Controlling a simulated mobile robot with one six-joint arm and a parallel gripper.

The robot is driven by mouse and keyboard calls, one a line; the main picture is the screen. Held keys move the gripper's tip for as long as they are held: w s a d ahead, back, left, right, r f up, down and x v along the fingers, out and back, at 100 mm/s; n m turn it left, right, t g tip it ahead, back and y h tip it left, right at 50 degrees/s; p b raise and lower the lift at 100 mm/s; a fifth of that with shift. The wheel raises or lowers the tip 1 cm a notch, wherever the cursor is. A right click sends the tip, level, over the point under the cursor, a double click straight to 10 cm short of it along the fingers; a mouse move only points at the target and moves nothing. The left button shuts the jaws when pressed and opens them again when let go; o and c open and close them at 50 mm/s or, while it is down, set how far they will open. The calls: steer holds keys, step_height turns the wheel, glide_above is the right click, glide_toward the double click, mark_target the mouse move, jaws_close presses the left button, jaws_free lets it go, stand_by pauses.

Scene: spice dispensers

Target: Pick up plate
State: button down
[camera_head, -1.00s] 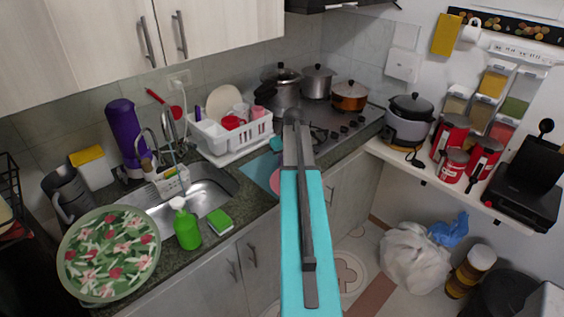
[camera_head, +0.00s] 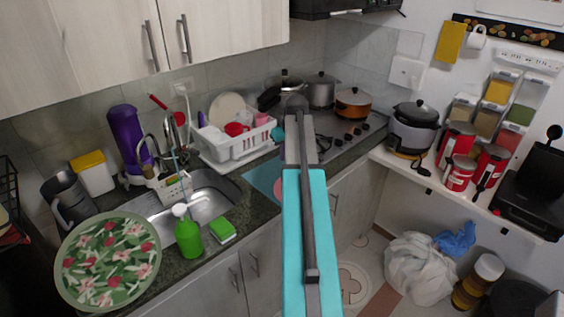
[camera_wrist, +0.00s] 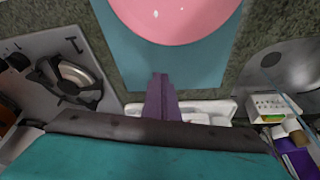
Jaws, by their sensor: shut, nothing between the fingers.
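A pink plate (camera_wrist: 175,18) lies on a teal mat (camera_wrist: 178,68) on the counter between stove and sink; the wrist view cuts off its far part. In the head view the pink plate (camera_head: 279,188) is mostly hidden behind my arm, with only a sliver showing. My gripper (camera_wrist: 160,80) shows in the wrist view with its purple fingers shut and empty. Its tips overlap the mat's edge in the picture, apart from the plate. A large green floral plate (camera_head: 107,262) rests at the counter's left end, and a beige plate (camera_head: 227,108) stands in the dish rack.
The white dish rack (camera_head: 240,146) stands behind the mat. The stove (camera_head: 345,137) with pots is to the right. The sink (camera_head: 205,198) is to the left, with a green soap bottle (camera_head: 187,238) and a sponge (camera_head: 222,231) at its front.

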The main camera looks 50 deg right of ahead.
steer(key=shift+b+v, duration=0.5)
steer(key=shift+v, duration=1.55)
steer(key=c, duration=2.5)
jaws_free()
